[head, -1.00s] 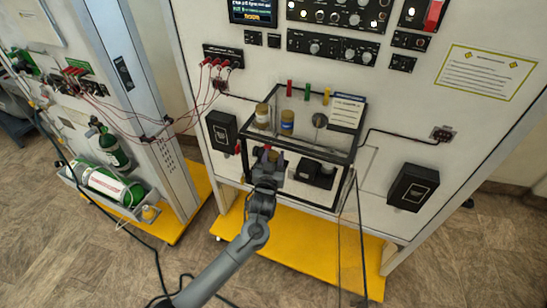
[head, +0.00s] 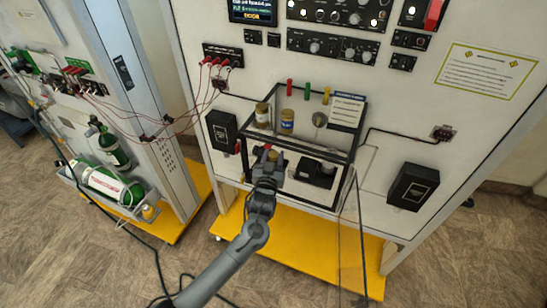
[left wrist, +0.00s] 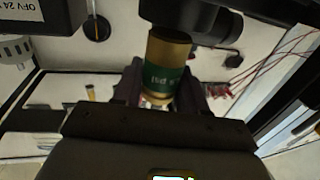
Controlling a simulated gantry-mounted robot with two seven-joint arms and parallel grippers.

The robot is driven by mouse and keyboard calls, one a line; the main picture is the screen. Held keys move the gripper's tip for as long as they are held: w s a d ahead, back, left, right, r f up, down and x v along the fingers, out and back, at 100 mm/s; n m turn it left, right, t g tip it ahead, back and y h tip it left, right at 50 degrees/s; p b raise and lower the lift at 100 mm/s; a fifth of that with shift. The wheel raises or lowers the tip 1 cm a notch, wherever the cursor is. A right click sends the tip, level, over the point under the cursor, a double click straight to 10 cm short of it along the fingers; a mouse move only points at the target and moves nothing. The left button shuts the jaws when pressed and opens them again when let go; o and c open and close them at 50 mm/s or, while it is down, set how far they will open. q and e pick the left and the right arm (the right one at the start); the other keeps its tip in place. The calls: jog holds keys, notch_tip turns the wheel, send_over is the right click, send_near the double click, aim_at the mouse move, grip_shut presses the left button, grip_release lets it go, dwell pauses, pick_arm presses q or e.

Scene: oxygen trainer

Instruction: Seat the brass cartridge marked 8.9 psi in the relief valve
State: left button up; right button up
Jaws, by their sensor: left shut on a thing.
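My left gripper (head: 268,157) is at the lower left of the black-framed rack and is shut on a brass cartridge (left wrist: 165,65). The cartridge has a green band with "psi" upside down; its number is not readable. Its brass end (head: 272,154) shows between the fingers in the head view. In the left wrist view, the cartridge's upper end is just below a dark cylindrical fitting (left wrist: 205,18), which may be the relief valve. I cannot tell whether they touch. My right gripper is not in view.
Two other cartridges stand on the rack's upper level, one with a pale band (head: 262,115) and one with a blue band (head: 287,121). A black box-like unit (head: 318,172) sits right of my gripper. The black rack frame (head: 355,140) surrounds this space.

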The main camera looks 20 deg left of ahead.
pick_arm(q)
jog(key=shift+f+b, duration=0.9)
jog(key=shift+f, duration=0.35)
jog(key=o, duration=1.3)
jog(key=shift+c, duration=0.2)
jog(key=shift+s, duration=0.15)
jog(key=s+d, duration=0.2)
jog(key=s, duration=0.8)
jog(key=shift+s+b, duration=0.15)
jog(key=shift+b, duration=0.25)
